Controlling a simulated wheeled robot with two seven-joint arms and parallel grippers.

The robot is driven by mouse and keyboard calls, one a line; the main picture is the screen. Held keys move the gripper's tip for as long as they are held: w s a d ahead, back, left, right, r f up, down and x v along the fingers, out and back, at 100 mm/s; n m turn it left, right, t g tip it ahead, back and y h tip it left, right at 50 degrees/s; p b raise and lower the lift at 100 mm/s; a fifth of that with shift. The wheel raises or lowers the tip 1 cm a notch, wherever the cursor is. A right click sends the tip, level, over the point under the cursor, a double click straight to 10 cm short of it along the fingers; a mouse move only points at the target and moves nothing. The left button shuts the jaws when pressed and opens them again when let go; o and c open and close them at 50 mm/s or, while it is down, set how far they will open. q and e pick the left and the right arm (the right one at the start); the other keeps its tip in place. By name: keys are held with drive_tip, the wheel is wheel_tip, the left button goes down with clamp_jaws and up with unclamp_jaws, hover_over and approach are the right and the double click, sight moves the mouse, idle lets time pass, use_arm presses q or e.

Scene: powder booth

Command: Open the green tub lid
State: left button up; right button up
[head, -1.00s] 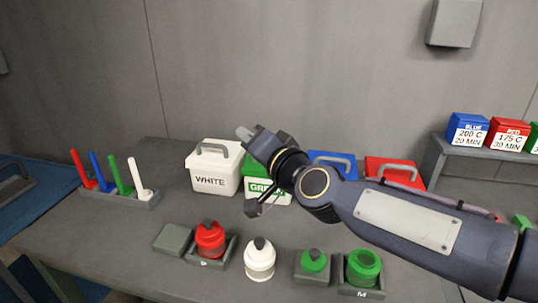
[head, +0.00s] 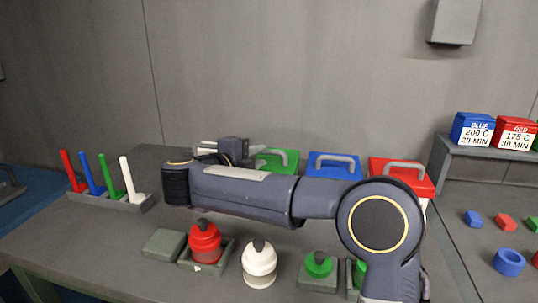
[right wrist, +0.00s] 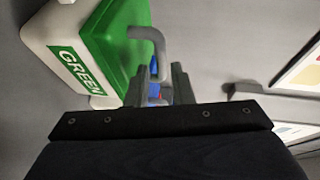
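The green tub (head: 290,157) stands at the back of the bench, its front mostly hidden by my right forearm. In the right wrist view its green lid (right wrist: 110,50) sits closed on the white body, with a grey loop handle (right wrist: 147,34) on top. My right gripper (right wrist: 162,85) is open, its two fingers apart, with the handle's near end at or between the fingertips. I cannot tell whether they touch. In the head view the right gripper (head: 252,150) is at the left side of the green lid, partly hidden. My left gripper is not in view.
A blue tub (head: 334,172) and a red tub (head: 410,178) stand right of the green one. The white tub is mostly hidden behind my arm. In front are a red bottle (head: 205,243), a white bottle (head: 259,264) and a green-topped piece (head: 319,264). A coloured-stick rack (head: 120,202) is at left.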

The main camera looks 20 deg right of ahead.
sight(267, 153)
drive_tip(key=x, duration=0.5)
clamp_jaws()
